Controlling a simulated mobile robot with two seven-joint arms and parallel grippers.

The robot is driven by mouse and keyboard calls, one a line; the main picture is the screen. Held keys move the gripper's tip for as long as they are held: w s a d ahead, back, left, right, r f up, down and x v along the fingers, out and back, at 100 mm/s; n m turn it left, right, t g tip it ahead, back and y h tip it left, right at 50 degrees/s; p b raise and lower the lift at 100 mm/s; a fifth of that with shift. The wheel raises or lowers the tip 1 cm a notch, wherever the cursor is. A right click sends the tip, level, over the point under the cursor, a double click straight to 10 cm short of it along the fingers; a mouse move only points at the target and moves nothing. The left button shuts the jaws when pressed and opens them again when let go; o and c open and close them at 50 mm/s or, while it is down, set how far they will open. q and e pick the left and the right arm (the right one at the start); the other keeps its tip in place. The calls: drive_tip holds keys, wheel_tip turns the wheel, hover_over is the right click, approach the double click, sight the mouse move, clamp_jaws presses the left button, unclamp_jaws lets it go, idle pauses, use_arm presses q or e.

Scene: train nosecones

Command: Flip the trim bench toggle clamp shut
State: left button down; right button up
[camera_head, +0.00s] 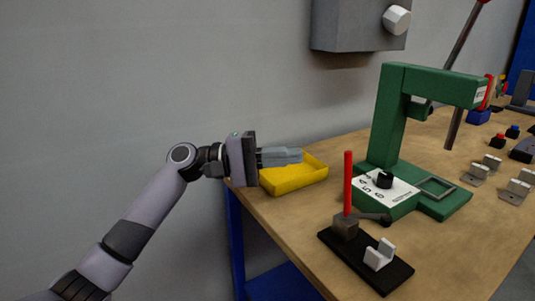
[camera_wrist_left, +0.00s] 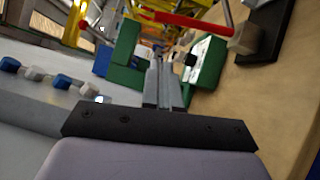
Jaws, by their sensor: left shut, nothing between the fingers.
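The toggle clamp stands on a black base plate (camera_head: 335,243) at the near part of the bench. Its red handle (camera_head: 348,183) points straight up from a grey block (camera_head: 345,227), and a dark arm (camera_head: 375,217) reaches right from the block. A white cradle (camera_head: 379,255) sits on the same plate. In the left wrist view the red handle (camera_wrist_left: 180,21) shows at the top, beside the grey block (camera_wrist_left: 243,39). My left gripper (camera_head: 301,155) is shut and empty, above the yellow tray and left of the handle, apart from it. My right gripper is not in view.
The yellow tray (camera_head: 296,181) lies at the bench's left edge. A green press (camera_head: 383,120) with a numbered dial base stands behind the clamp. Several metal brackets (camera_head: 474,174) lie at right. A grey wall box (camera_head: 350,26) hangs above. The wooden top (camera_head: 450,250) right of the clamp is clear.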

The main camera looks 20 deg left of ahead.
use_arm(q)
drive_tip(key=d+p, duration=0.1)
drive_tip(key=d, duration=0.6)
drive_tip(key=shift+r, duration=0.45)
drive_tip(key=shift+r, duration=0.1)
